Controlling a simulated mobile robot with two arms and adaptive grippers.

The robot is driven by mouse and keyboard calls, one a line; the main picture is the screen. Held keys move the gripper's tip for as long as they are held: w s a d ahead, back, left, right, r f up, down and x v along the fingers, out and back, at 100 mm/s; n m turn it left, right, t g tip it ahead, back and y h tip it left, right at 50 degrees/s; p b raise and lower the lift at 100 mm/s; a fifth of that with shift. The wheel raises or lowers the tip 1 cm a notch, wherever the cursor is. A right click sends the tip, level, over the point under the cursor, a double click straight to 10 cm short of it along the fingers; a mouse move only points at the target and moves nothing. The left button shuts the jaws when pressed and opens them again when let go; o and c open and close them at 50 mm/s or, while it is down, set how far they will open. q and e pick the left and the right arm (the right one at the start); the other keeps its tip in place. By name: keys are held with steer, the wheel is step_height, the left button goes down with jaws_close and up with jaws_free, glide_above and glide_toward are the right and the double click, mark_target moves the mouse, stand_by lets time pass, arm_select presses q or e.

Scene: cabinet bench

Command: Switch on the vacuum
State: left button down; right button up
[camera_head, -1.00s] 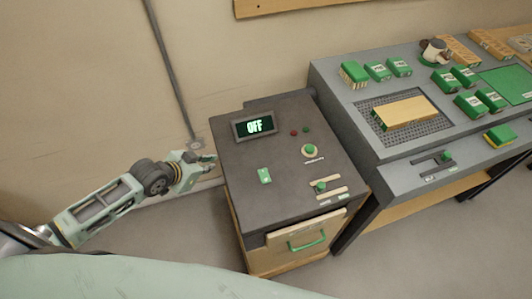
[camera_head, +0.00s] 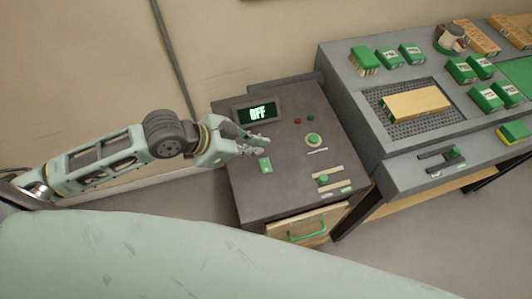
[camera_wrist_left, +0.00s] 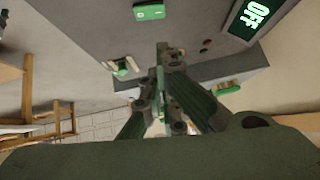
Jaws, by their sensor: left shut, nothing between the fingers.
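The vacuum's control cabinet (camera_head: 282,195) has a dark grey top. Its display (camera_head: 257,113) reads OFF, and the display also shows in the left wrist view (camera_wrist_left: 254,14). A green rocker switch (camera_head: 265,166) sits on the top, below the display; it shows at the top of the left wrist view (camera_wrist_left: 149,12). A round green knob (camera_head: 313,139) and a green slider (camera_head: 323,179) are farther right. My left gripper (camera_head: 266,143) is shut and empty, over the cabinet top between the display and the switch, apparently above the surface. My right gripper is not in view.
Two small lamps (camera_head: 304,119) sit near the knob. A drawer with a green handle (camera_head: 307,233) is on the cabinet front. A grey bench (camera_head: 375,147) with a wooden block (camera_head: 416,102) and several green boxes stands right of it.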

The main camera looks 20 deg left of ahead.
mark_target(264, 160)
arm_select(q)
steer(key=x, duration=0.5)
steer(key=shift+r+p, duration=0.1)
steer(key=shift+p, duration=0.25)
step_height(264, 160, down, 4)
steer(key=shift+w+a+r, duration=0.1)
steer(key=shift+w+r, duration=0.1)
steer(key=shift+r, duration=0.05)
steer(key=shift+f+p, duration=0.3)
steer(key=shift+f, duration=0.1)
steer(key=shift+w+a+f, duration=0.2)
steer(key=shift+f, duration=0.1)
steer(key=shift+w+a+f, duration=0.2)
steer(key=shift+w+a, duration=0.15)
steer(key=shift+w, duration=0.1)
steer(key=shift+f, duration=0.1)
steer(key=shift+s, duration=0.1)
